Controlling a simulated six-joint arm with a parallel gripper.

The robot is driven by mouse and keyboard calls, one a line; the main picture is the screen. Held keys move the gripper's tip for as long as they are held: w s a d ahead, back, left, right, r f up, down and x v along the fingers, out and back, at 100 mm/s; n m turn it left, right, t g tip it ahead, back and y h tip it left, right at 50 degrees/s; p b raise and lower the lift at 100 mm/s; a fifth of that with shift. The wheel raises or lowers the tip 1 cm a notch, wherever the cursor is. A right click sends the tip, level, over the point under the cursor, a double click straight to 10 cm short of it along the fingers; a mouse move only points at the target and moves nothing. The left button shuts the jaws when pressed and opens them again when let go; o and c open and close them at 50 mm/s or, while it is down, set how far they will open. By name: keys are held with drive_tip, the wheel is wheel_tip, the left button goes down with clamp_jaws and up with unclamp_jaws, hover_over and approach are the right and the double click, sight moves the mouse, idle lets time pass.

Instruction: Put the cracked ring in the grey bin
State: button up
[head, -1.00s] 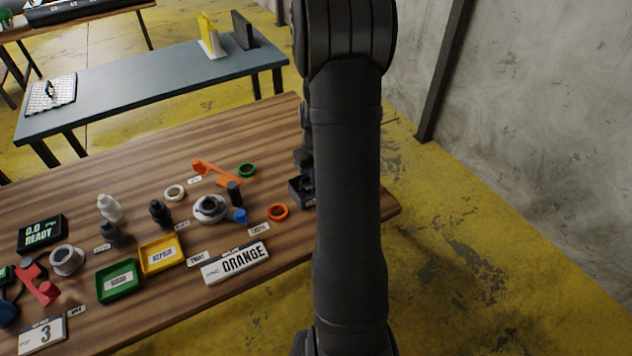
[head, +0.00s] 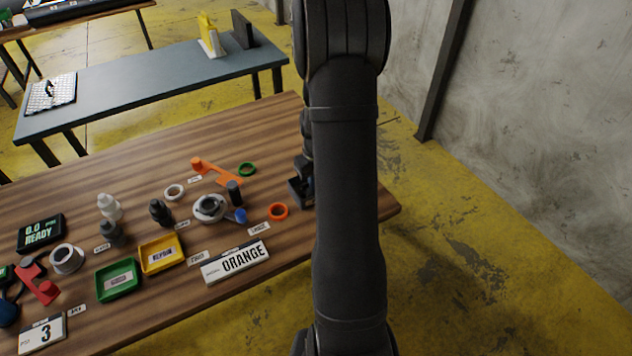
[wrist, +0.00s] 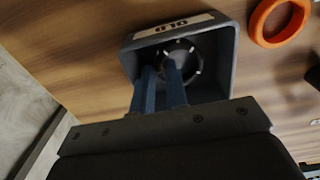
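The grey bin (wrist: 226,60) shows in the wrist view with a label reading "OLD" on its rim. In the head view the bin (head: 294,194) stands near the table's right end, partly behind my arm. A dark ring (wrist: 193,50) with pale marks is inside the bin, against its floor as far as I can see. No crack can be made out. My gripper (wrist: 160,70) reaches down into the bin with two blue fingers. One fingertip is over the ring's hole and the other is at its outer side. There is a narrow gap between the fingers; whether they press the ring's wall is unclear.
An orange ring (head: 278,211) lies just left of the bin. Yellow (head: 161,255) and green (head: 119,280) trays stand near the front edge.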

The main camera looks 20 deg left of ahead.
wheel_tip(320, 180, up, 12)
idle(0.4)
wheel_tip(320, 180, down, 12)
drive_tip(key=shift+f, duration=0.1)
drive_tip(key=shift+w+r, duration=0.1)
drive_tip(key=shift+r, duration=1.8)
drive_tip(key=shift+f, duration=0.1)
